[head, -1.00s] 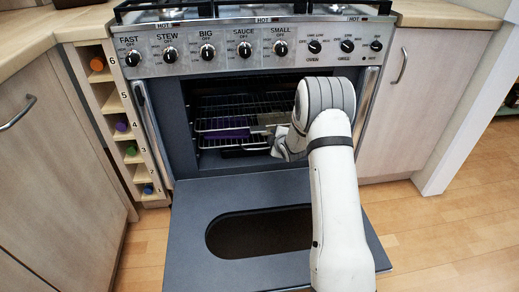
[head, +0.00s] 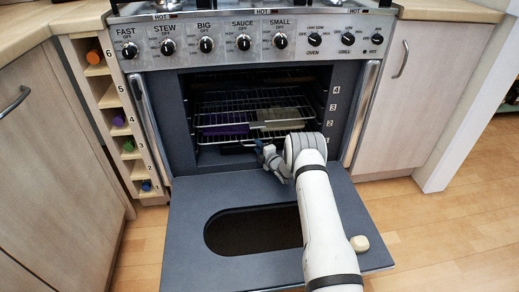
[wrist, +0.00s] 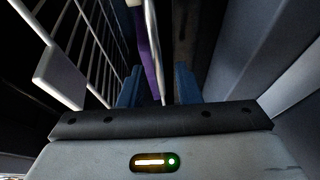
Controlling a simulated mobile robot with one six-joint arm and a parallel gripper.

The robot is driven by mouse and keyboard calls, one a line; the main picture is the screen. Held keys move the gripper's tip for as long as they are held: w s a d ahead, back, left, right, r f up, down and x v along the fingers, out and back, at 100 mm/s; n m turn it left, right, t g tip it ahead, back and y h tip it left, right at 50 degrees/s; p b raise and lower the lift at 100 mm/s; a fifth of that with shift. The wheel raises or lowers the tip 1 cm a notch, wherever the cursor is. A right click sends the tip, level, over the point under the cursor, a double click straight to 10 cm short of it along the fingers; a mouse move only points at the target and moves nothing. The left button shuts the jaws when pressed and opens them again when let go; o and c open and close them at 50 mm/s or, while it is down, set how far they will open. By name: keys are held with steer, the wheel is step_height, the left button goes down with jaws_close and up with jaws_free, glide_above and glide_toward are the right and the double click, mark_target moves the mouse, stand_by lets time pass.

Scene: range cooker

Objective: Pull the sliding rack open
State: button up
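The oven is open, with wire racks inside. A wire rack (head: 262,103) shows inside the cavity. A purple item (head: 225,128) and a pale beige slab (head: 283,118) are at the middle rack level. My gripper (head: 264,148) is at the front of the cavity, by the front edge of the racks. In the wrist view its two blue fingers (wrist: 158,88) are apart. A thin metal bar (wrist: 153,45) and a purple strip (wrist: 144,40) appear between them; I cannot tell whether they touch. Rack wires (wrist: 95,45) with a white block (wrist: 60,75) show left.
The oven door (head: 190,225) is folded down flat in front, with a dark oval window (head: 240,232). A bottle rack (head: 112,115) stands left. Knobs line the panel above.

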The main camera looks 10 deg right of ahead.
steer(key=shift+x, duration=0.9)
steer(key=shift+c, duration=0.3)
jaws_close()
